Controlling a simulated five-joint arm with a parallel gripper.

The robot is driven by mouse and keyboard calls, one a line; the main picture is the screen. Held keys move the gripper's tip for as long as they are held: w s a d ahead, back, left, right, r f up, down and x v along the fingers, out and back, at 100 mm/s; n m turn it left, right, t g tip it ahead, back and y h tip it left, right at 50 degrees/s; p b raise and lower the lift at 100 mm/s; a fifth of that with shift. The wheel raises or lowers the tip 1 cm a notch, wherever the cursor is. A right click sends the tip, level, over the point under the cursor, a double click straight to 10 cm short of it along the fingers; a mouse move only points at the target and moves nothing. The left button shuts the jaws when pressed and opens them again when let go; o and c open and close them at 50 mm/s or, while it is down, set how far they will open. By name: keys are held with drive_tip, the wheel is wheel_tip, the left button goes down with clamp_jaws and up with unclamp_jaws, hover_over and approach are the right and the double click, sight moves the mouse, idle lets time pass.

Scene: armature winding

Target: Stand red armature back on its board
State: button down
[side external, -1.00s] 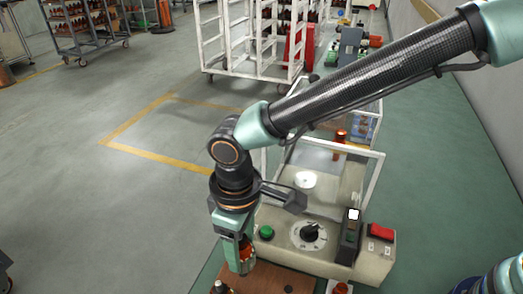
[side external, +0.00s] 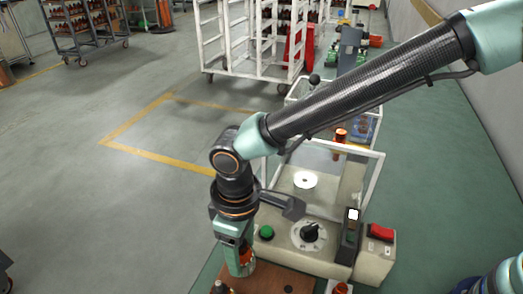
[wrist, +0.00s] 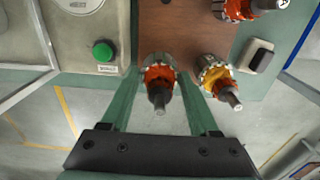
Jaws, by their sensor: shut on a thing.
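My gripper (wrist: 158,76) is shut on the red armature (wrist: 158,79), which has a red-orange winding, a grey core and a dark shaft pointing toward the wrist camera. In the side external view my gripper (side external: 241,262) is low over the front part of the brown board (side external: 272,279). Only a little of the red armature (side external: 246,255) shows between the jaws there. The board (wrist: 190,30) also shows in the wrist view, with the held armature at its near edge. Whether the armature's lower end touches the board is hidden.
An armature with a yellow winding (wrist: 216,76) stands close beside the right finger. Another red-wound armature (wrist: 238,9) is at the board's far right. A small dark-topped block (wrist: 257,56) lies near it. The machine with a green button (side external: 266,232) and dial stands right behind my gripper.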

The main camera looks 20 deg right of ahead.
drive_tip(key=shift+f, duration=0.65)
drive_tip(key=shift+c, duration=0.3)
unclamp_jaws()
drive_tip(key=shift+r, duration=0.1)
drive_tip(key=shift+r, duration=2.2)
